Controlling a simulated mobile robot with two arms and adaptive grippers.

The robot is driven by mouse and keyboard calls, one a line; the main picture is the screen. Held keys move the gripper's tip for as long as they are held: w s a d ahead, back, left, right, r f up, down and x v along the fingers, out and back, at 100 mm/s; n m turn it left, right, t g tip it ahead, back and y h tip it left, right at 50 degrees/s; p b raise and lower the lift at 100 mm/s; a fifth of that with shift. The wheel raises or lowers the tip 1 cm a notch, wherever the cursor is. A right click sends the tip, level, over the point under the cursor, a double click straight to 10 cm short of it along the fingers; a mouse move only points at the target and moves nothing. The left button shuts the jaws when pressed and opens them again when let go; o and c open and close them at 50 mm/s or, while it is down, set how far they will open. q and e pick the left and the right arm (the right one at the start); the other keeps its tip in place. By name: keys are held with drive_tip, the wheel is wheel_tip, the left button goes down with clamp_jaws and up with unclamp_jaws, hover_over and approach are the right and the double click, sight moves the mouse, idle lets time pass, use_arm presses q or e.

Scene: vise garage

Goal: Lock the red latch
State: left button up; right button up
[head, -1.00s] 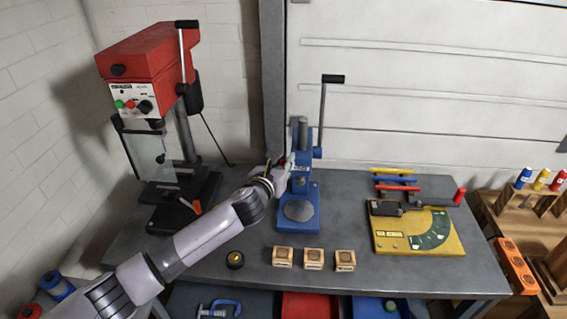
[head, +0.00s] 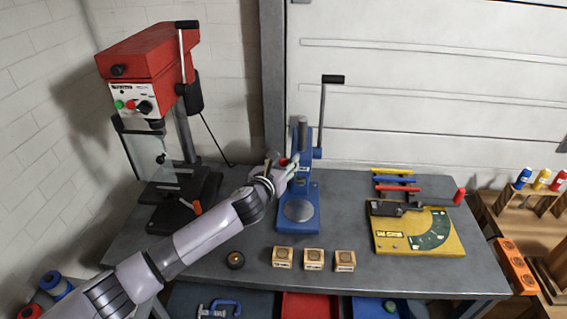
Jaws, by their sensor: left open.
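My left gripper (head: 287,166) is at the left side of the blue arbor press (head: 301,190), at mid height of its column. A small red part (head: 283,161) shows right at the gripper, beside the press; it looks like the red latch, but the gripper hides most of it. The fingers are open. I cannot tell whether they touch the red part. The press's long lever (head: 322,112) stands upright with a black handle on top. My right gripper is not in view.
A red drill press (head: 150,70) stands at the left. Wooden blocks (head: 313,259) and a dark round piece (head: 235,260) lie along the bench front. A yellow bending fixture (head: 420,235) is at the right. The bench between press and fixture is clear.

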use_arm(q)
drive_tip(key=v, duration=1.2)
